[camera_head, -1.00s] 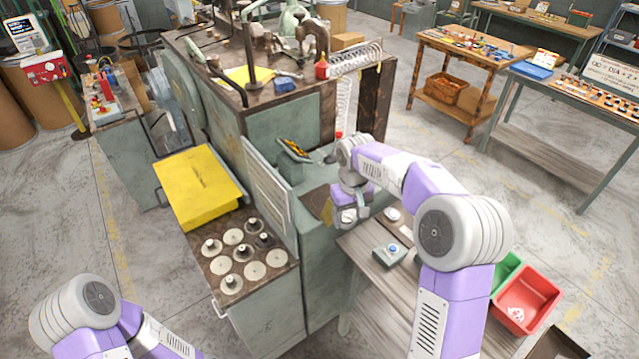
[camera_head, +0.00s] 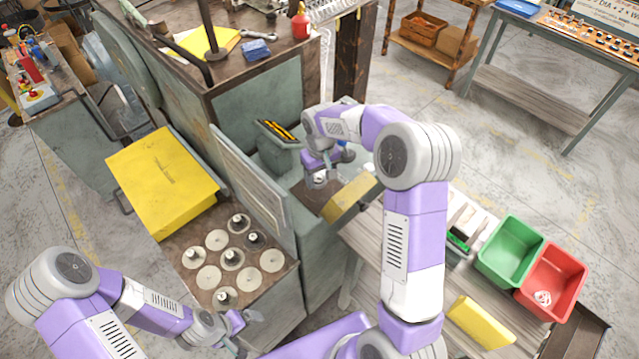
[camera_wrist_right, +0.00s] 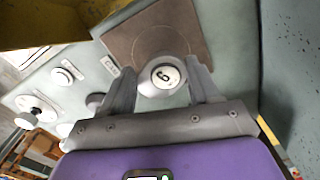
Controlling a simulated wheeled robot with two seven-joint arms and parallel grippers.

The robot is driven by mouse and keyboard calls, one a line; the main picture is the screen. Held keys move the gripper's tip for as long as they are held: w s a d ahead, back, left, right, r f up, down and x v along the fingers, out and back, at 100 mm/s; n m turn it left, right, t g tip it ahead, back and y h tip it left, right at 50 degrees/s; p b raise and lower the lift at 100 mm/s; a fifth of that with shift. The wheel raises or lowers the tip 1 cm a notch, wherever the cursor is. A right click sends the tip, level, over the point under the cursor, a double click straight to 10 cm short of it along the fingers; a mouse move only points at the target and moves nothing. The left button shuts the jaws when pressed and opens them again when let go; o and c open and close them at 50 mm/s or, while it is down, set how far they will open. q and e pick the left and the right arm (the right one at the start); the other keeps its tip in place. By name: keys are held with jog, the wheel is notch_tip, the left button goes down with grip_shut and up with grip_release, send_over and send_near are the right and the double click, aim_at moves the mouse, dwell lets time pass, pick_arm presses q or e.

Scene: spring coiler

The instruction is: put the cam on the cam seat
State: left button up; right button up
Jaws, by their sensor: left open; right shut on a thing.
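My right gripper (camera_head: 320,180) is over the grey machine bed, beside the upright slatted panel. In the right wrist view its fingers (camera_wrist_right: 162,88) are shut around a pale round knob marked "6" (camera_wrist_right: 167,76), which appears to be the held cam's handle. Several pale discs with knobs, cam-like (camera_head: 233,258), lie on the brown cart top. My left gripper (camera_head: 245,322) is open near the cart's front edge.
A yellow guard (camera_head: 352,193) stands close right of my right gripper. The slatted panel (camera_head: 250,180) rises to its left. Green (camera_head: 511,250) and red (camera_head: 553,282) bins are on the right bench.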

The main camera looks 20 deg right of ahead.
aim_at(321, 179)
jog(key=shift+w+f, duration=0.1)
jog(key=shift+f, duration=0.25)
notch_tip(321, 179, down, 3)
jog(key=shift+f, duration=0.3)
jog(key=shift+f, duration=0.2)
jog(key=o, duration=1.3)
jog(key=shift+r, duration=0.2)
